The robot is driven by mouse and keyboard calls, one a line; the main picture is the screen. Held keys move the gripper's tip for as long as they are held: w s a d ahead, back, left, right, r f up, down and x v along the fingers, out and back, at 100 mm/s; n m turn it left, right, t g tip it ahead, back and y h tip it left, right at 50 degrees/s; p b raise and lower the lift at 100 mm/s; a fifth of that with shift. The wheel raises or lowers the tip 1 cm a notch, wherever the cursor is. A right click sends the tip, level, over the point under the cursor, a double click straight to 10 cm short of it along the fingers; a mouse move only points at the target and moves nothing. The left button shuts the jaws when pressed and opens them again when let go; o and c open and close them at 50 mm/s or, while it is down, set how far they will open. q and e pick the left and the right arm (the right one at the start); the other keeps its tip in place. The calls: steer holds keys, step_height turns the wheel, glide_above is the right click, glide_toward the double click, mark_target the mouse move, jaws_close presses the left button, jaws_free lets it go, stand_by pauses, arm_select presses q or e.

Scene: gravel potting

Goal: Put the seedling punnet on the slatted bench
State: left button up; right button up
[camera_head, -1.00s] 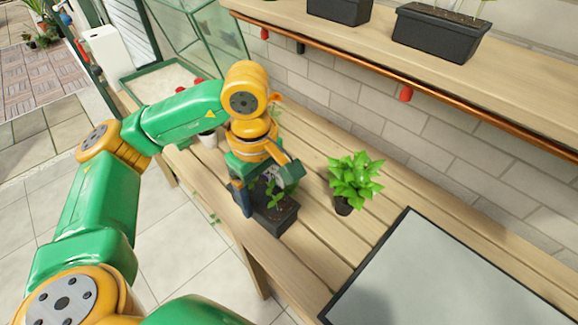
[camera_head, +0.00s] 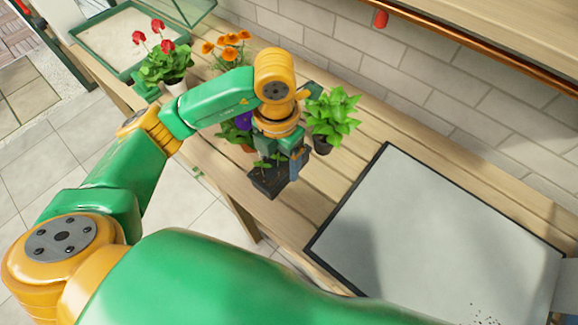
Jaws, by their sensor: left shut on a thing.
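The seedling punnet (camera_head: 266,184) is a small black tray with dark soil and green seedlings. My left gripper (camera_head: 281,163) is over it from above and shut on it, with a blue-grey finger at its right side. The gripper and wrist hide part of the punnet. The slatted bench (camera_head: 365,178) is of pale wooden planks, and the punnet is over its front part. I cannot tell whether the punnet's base touches the slats. My right gripper is not in view.
A leafy green potted plant (camera_head: 331,118) stands close behind the punnet. Red flowers (camera_head: 164,62), orange flowers (camera_head: 226,50) and a purple flower (camera_head: 243,120) stand at the left. A grey dark-edged tray (camera_head: 440,225) fills the right. Bare slats lie between.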

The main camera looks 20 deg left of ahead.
arm_select(q)
steer(key=f, duration=0.2)
steer(key=d+f+p, duration=0.1)
steer(key=f, duration=0.1)
steer(key=d+f, duration=0.1)
steer(key=f, duration=0.1)
steer(key=shift+d+p, duration=0.15)
steer(key=shift+p, duration=0.15)
steer(key=shift+f, duration=0.15)
steer(key=o, duration=1.2)
steer(key=shift+f+b, duration=0.2)
steer(key=shift+b, duration=0.1)
steer(key=o, duration=0.3)
steer(key=shift+r, duration=0.25)
steer(key=shift+w+r, duration=0.1)
steer(key=shift+r, duration=0.25)
step_height(320, 180, up, 11)
steer(key=shift+r, duration=0.2)
